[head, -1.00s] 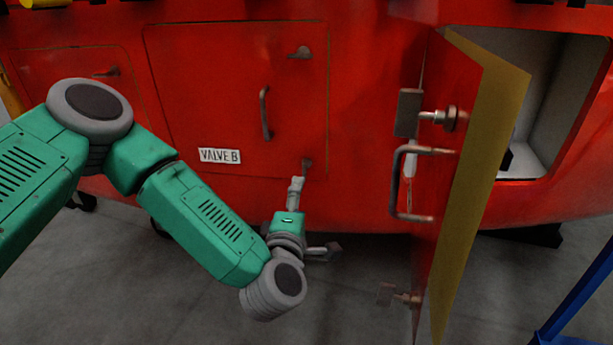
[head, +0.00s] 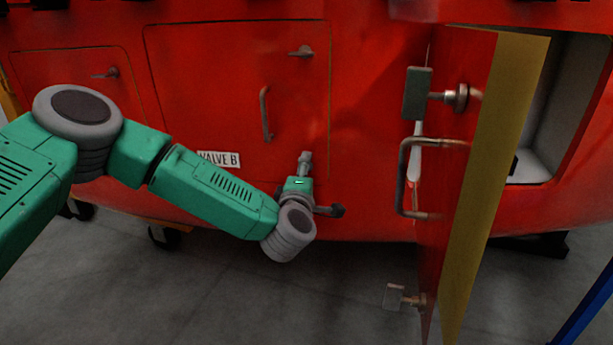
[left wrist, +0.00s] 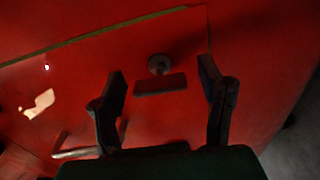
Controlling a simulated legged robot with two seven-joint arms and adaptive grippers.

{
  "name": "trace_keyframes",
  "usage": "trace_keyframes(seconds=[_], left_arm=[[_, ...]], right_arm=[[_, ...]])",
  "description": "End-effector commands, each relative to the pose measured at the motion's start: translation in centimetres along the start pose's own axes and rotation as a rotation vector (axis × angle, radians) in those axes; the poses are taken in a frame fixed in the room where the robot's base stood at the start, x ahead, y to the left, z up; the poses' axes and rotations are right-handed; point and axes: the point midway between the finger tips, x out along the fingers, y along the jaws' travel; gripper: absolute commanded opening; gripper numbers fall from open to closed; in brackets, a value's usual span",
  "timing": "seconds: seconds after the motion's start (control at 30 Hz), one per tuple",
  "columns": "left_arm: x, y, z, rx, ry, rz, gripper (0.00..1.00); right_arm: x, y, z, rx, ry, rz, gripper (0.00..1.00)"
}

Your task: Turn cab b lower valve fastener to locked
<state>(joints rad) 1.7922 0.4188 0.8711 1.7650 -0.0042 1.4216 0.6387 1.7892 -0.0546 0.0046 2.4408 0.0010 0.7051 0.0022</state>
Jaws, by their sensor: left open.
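The closed red cab door marked VALVE B (head: 215,100) carries an upper fastener (head: 301,51) with its lever pointing left. In the left wrist view the lower fastener (left wrist: 160,84) shows as a dark bar on a round stem, lying nearly parallel to the nearby door edge. My left gripper (head: 305,160) is at the door's lower right corner. In the left wrist view its fingers (left wrist: 162,72) are spread, one on each side of the fastener bar, with gaps on both sides. My right gripper is not in view.
An open red door with a yellow edge (head: 490,150) stands out to the right, with a handle (head: 403,180) and fasteners. Behind it is a pale compartment (head: 565,100). The VALVE B door's handle (head: 265,113) is above my left gripper. Grey floor lies below.

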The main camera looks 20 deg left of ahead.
Motion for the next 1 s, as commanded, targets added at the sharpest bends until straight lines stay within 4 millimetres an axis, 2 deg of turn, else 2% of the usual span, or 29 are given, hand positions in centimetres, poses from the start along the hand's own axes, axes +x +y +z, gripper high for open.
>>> trace_keyframes(seconds=[0.03,0.1,0.17,0.57,0.77,1.0], left_arm=[[0.0,0.0,0.0,0.0,0.0,0.0,0.55],[0.0,0.0,0.0,0.0,0.0,0.0,0.3],[0.0,-0.1,0.0,0.0,0.0,-0.001,0.11],[-0.1,-0.1,0.0,0.05,-0.001,-0.004,0.11],[-0.1,0.1,0.1,0.166,-0.003,-0.005,0.11],[-0.1,0.1,0.2,0.381,-0.006,-0.007,0.11]], right_arm=[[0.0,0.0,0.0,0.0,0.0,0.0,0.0],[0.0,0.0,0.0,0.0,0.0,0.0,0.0],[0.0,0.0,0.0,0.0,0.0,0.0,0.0],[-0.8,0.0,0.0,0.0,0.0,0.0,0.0],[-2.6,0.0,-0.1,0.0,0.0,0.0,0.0],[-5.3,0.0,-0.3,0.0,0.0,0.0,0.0]])
